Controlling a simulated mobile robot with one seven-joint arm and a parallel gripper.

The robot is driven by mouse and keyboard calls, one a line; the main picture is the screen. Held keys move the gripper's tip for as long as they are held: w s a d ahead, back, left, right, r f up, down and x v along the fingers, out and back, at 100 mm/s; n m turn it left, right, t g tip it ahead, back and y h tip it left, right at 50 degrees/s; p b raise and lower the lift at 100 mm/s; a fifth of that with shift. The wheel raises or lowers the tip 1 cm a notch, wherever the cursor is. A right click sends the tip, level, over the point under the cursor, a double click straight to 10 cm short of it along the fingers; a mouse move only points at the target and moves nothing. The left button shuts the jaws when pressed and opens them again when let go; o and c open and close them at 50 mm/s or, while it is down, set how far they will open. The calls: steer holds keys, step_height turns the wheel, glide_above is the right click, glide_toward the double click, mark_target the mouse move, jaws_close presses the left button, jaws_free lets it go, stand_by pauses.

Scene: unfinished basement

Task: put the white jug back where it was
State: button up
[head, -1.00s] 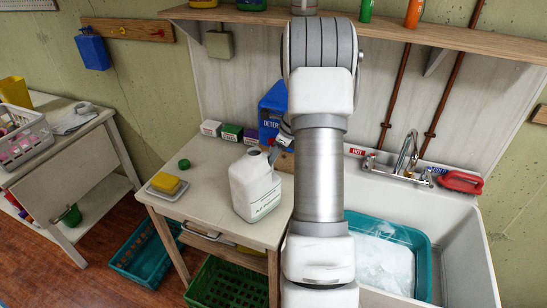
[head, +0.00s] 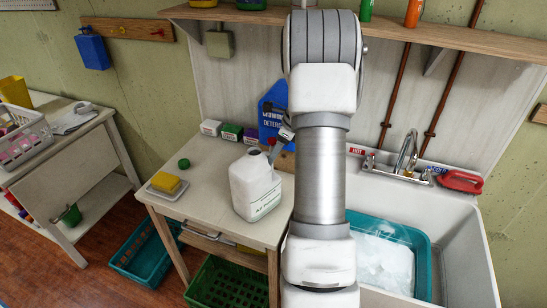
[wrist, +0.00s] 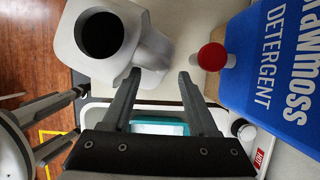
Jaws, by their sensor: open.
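The white jug (head: 254,188) stands upright on the small table left of the sink, its mouth uncapped and its label facing front. In the wrist view the jug (wrist: 92,65) is at the upper left with its dark open mouth, and its handle side faces my fingers. My gripper (wrist: 159,77) is open and empty, its fingertips close to the handle. Whether they touch it I cannot tell. In the head view my gripper (head: 275,150) is just behind and right of the jug's top, partly hidden by my arm.
The sink holds a teal basin (head: 420,245).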

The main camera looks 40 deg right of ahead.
steer(key=v, duration=1)
